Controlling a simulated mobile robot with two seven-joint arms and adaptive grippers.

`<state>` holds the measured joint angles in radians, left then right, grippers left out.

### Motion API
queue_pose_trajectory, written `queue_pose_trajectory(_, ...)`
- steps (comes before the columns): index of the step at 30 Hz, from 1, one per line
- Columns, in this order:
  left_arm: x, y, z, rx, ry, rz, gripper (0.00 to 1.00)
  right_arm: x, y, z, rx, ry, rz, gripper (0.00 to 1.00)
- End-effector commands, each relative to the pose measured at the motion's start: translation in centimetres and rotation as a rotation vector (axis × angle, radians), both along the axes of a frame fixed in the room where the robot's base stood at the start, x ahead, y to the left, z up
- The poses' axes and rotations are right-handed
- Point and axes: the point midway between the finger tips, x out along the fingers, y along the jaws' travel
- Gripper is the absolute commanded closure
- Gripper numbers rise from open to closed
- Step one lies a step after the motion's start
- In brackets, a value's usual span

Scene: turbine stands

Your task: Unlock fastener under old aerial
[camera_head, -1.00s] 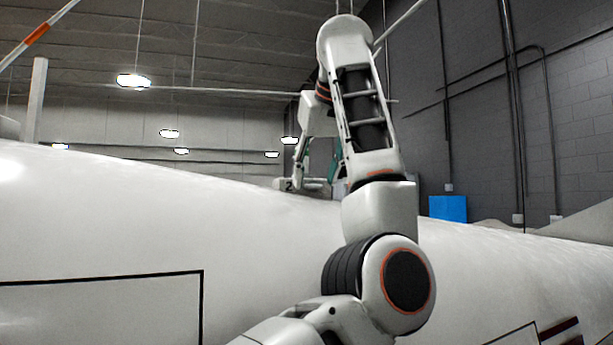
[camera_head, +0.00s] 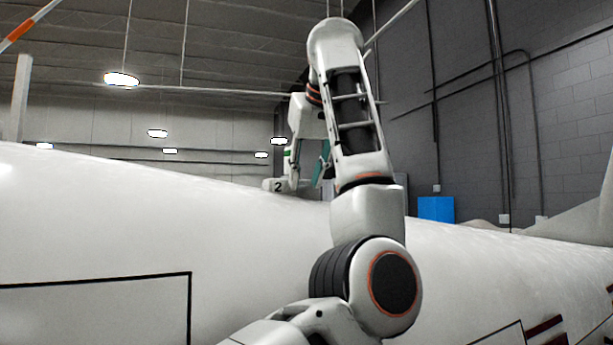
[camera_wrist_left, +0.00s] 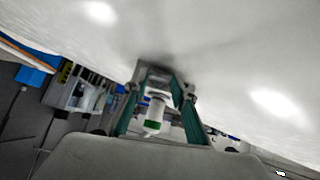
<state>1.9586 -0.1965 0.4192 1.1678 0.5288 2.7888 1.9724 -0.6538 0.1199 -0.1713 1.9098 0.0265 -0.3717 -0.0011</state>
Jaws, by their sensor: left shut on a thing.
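A white upright cylinder with a green band, seemingly the old aerial (camera_wrist_left: 153,118), stands between the two teal fingers of my left gripper (camera_wrist_left: 160,88) in the left wrist view. The fingertips reach past it to the grey fastener (camera_wrist_left: 155,72) at its base on the white hull, and the gripper looks shut there. The exact contact is small and dark. In the head view my left gripper (camera_head: 307,178) points down onto the hull top, beside a small white block marked "2" (camera_head: 278,186). My right gripper does not show.
The large curved white hull (camera_head: 110,225) fills the foreground. A blue box (camera_head: 436,209) stands by the grey wall at the right. My own left arm covers the middle of the head view.

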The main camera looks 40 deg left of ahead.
Motion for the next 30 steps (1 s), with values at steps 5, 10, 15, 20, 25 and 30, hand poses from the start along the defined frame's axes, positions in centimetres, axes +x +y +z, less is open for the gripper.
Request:
queue_pose_trajectory(5,0.0,0.02,0.01,0.0,0.0,0.0,0.96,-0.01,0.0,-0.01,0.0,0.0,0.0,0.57)
queue_pose_trajectory(10,0.0,0.02,0.01,0.0,0.0,0.0,0.96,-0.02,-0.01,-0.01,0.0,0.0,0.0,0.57)
queue_pose_trajectory(15,-0.01,0.03,0.02,0.0,0.0,0.0,0.96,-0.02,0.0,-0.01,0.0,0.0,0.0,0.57)
queue_pose_trajectory(20,-0.01,0.03,0.02,0.0,0.0,0.0,0.96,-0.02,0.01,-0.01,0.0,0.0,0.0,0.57)
queue_pose_trajectory(25,-0.02,0.03,0.03,0.0,0.0,0.0,0.96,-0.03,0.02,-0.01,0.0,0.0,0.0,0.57)
queue_pose_trajectory(30,-0.02,0.03,0.02,0.0,0.0,0.0,0.57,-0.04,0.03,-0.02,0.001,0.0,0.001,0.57)
